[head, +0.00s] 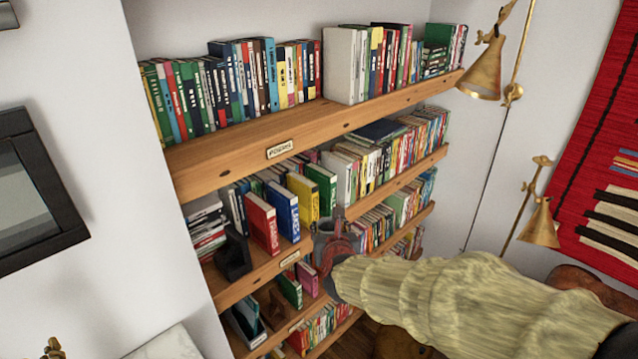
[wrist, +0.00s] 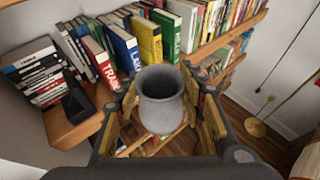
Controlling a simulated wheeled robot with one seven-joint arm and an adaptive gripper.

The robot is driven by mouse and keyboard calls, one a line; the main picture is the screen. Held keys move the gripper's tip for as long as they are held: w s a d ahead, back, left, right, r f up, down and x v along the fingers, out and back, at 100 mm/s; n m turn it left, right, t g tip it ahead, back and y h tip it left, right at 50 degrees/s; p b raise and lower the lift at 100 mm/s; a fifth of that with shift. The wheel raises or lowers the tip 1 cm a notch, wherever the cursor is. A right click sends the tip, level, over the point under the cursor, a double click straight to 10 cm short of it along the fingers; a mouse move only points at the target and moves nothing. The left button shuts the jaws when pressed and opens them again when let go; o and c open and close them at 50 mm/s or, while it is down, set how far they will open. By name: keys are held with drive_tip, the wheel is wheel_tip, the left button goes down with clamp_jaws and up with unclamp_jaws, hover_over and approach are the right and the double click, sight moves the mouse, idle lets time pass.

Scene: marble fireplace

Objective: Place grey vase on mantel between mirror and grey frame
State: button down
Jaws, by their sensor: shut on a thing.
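The grey vase (wrist: 162,98) is held between the two fingers of my gripper (wrist: 166,118), its open mouth facing the wrist camera. In the head view the vase (head: 323,236) shows small in front of the middle bookshelf, partly hidden by my gripper (head: 338,247). My gripper is shut on it. The mantel may be the pale marble corner (head: 168,345) at the bottom left of the head view, mostly cut off. The mirror is not clearly seen. A dark frame (head: 62,190) with a grey picture hangs on the left wall; I cannot tell if it is the grey frame.
Wooden shelves (head: 250,147) full of books stand close to my gripper. A black bookend (head: 234,254) sits on the middle shelf. Brass lamps (head: 483,75) and a red wall hanging (head: 600,150) are at the right. Plain wall lies left of the shelves.

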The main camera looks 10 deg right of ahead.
drive_tip(key=w+d+f+m+h, duration=0.1)
drive_tip(key=d+f+m+h, duration=0.1)
drive_tip(key=f, duration=1)
drive_tip(key=d+h, duration=0.1)
drive_tip(key=d, duration=0.1)
drive_tip(key=shift+d+m, duration=0.3)
drive_tip(key=shift+d, duration=0.05)
drive_tip(key=shift+f, duration=0.1)
drive_tip(key=shift+f, duration=0.1)
